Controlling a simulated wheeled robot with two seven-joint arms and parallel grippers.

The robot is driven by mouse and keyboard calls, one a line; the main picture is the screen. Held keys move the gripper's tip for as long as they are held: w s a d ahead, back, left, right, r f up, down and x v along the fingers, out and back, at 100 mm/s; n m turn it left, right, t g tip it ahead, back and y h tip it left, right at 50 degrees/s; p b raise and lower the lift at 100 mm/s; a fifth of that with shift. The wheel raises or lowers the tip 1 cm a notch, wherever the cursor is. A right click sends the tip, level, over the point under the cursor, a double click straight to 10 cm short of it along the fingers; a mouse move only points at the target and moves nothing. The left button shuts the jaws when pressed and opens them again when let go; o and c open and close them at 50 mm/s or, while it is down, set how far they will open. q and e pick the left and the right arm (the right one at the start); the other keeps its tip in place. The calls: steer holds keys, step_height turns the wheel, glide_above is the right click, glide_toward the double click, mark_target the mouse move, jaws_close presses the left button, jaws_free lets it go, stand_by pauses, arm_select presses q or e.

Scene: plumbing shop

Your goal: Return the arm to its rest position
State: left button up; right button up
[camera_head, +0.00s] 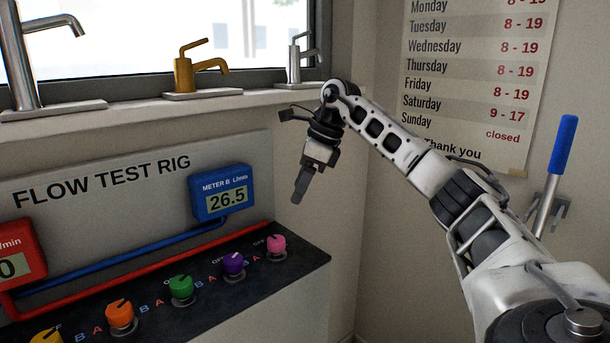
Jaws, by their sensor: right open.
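My right arm (452,190) comes in from the lower right and reaches up and to the left. Its wrist bends down near the end of the window sill. My right gripper (300,188) points down in the air, to the right of the blue meter and above the pink knob. It is open and holds nothing that I can see. Its fingers overlap in this view, so the gap between them is hidden. My left arm and left gripper are not in the picture.
The flow test rig panel (100,225) has a blue meter (222,192) reading 26.5, a red meter (18,255) and several knobs, including a pink knob (276,245). Taps stand on the sill (130,112). A blue-handled tool (562,145) hangs at right.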

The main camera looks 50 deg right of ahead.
steer(key=shift+v, duration=1)
steer(key=shift+a, duration=0.1)
